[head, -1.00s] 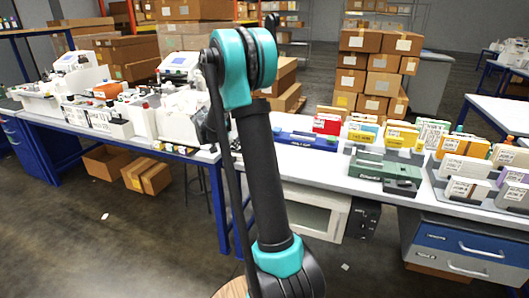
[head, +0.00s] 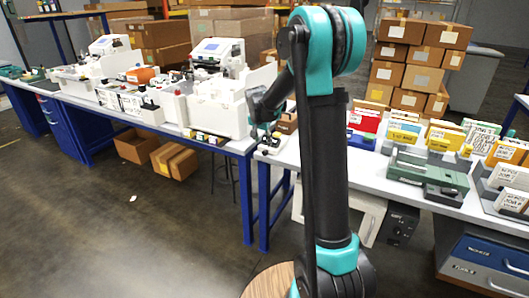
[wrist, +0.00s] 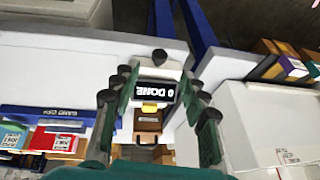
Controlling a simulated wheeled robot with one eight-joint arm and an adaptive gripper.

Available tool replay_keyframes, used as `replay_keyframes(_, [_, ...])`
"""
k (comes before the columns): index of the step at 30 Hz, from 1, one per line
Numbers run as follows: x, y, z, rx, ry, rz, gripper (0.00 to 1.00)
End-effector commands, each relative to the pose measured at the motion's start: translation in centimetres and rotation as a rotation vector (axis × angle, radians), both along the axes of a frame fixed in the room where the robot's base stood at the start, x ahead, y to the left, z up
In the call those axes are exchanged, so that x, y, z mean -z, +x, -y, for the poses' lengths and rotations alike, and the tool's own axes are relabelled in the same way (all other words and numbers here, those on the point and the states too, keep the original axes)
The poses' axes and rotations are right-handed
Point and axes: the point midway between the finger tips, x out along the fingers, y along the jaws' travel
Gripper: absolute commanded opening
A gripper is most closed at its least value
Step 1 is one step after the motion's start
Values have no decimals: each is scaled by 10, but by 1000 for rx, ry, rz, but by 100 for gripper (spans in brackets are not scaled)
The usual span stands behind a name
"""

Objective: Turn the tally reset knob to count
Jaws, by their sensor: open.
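In the wrist view my gripper (wrist: 157,92) is open, with its green, dark-tipped fingers on either side of a small tally unit. The unit has a black display (wrist: 155,92) with white text, upside down to me, that seems to read "0 DONE". A small yellow part (wrist: 149,107) and a brown block (wrist: 148,125) sit just below the display. A round black knob (wrist: 159,57) stands above it on a white part; I cannot tell whether this is the reset knob. I see no finger touching these parts. In the head view my arm mostly hides the tally unit.
A large white machine (head: 218,95) stands left of my gripper on the long table. A green device (head: 428,178) and several coloured boxes are on the right-hand table. In the wrist view a blue tray (wrist: 50,117) with boxes lies left and a white case (wrist: 282,135) right.

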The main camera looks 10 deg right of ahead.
Motion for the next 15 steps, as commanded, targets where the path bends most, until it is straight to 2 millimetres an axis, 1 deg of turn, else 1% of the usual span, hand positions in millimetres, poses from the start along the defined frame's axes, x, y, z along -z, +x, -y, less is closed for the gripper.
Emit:
replay_keyframes(1, [10,5,1,1,0,0,44])
replay_keyframes(3, [22,10,3,1,0,0,44])
replay_keyframes(9, [54,23,8,1,0,1,44])
replay_keyframes(15, [73,30,11,1,0,1,44])
